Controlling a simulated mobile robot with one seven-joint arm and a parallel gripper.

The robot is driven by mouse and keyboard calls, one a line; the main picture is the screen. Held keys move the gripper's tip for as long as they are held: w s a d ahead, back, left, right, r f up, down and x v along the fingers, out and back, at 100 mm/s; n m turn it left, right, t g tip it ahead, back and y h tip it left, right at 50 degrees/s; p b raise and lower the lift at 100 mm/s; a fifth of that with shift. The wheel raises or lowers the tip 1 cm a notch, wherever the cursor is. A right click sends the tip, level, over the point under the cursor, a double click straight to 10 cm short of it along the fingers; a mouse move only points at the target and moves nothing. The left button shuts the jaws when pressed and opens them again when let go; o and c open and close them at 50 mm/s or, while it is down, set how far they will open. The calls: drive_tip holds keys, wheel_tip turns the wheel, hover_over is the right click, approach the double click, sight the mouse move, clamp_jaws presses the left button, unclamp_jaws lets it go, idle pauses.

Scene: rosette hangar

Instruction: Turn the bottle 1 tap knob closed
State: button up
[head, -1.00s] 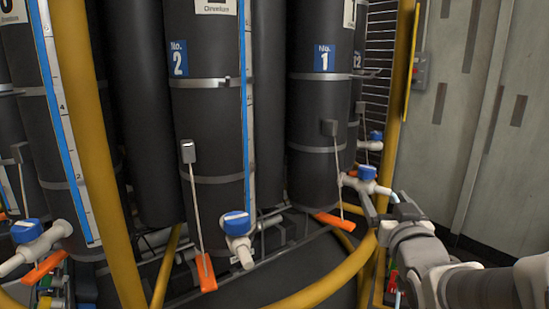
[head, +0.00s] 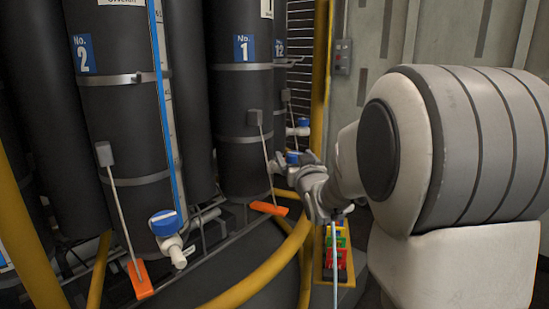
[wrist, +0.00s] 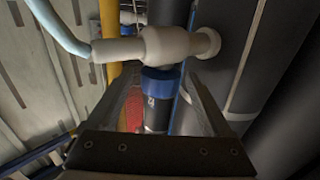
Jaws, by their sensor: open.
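Bottle 1 (head: 243,120) is a tall black cylinder with a blue "No. 1" label. In the head view its blue tap knob (head: 292,157) shows partly behind my gripper (head: 287,163). In the wrist view the blue knob (wrist: 160,80) sits under the white tap body (wrist: 150,45), between and just beyond the fingertips (wrist: 164,85). My gripper is open, with a finger on each side of the knob. Whether either finger touches it I cannot tell. A pale blue curved strand (wrist: 60,28) leads from the tap's spout.
Bottle 2 (head: 115,125) stands left with its own blue-knobbed tap (head: 165,222). An orange piece (head: 268,208) is below bottle 1. Yellow pipes (head: 245,285) curve in front. A grey wall (head: 430,40) stands right. Coloured blocks (head: 336,252) sit low beside my arm.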

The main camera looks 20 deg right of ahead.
drive_tip(key=shift+w, duration=0.25)
clamp_jaws()
idle(0.3)
